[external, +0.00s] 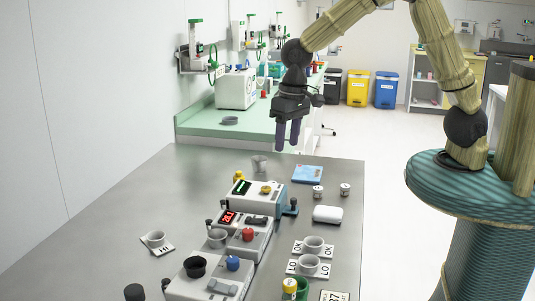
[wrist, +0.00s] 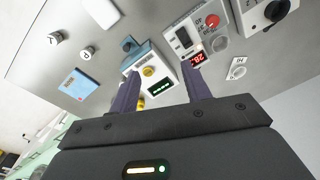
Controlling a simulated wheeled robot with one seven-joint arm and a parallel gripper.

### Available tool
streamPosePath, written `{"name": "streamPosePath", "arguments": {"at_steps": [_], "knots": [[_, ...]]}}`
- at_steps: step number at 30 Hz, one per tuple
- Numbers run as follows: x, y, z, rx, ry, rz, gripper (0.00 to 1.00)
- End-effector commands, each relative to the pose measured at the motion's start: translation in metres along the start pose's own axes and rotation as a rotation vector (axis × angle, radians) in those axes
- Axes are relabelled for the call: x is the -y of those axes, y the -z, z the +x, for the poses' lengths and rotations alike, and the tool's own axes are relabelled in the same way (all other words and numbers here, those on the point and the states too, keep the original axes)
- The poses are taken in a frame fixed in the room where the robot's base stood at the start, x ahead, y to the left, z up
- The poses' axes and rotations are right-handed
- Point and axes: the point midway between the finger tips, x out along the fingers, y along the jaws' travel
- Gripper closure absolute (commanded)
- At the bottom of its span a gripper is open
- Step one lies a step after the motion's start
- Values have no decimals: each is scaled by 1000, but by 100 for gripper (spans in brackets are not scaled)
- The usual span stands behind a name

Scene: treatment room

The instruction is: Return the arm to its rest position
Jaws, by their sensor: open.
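My gripper (external: 288,134) hangs from the raised arm above the far part of the grey table (external: 130,205), well clear of its top. Its two purple fingers point down and are apart, with nothing between them. In the wrist view my gripper (wrist: 160,92) shows at the bottom, fingers spread, with the table and devices seen beyond them. The arm's bamboo-textured links bend up and over from the teal-topped base at the right of the external view. The top of the arm's bend is cut off by the picture's upper edge.
Devices (external: 258,196) with knobs and displays stand along the table's middle. A blue box (external: 307,174), small white jars (external: 345,189) and cups on cards (external: 313,245) are on its right side. A green counter (external: 200,122) lies behind. Bins (external: 386,90) stand farther back. Air around the gripper looks free.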

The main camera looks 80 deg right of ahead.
Motion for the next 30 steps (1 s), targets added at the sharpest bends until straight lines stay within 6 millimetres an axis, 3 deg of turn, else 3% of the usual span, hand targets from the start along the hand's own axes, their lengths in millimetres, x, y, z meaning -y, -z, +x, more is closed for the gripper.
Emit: {"name": "streamPosePath", "arguments": {"at_steps": [1, 6, 12, 15, 19, 30], "knots": [[-20, -8, -4, -11, 6, -25, 52], [-73, -39, -10, -58, 16, -148, 52], [-126, -86, -12, -119, 8, -306, 52], [-143, -105, -11, -141, 0, -366, 52], [-152, -115, -10, -154, -7, -405, 52], [-152, -116, -5, -153, -7, -407, 52]]}}
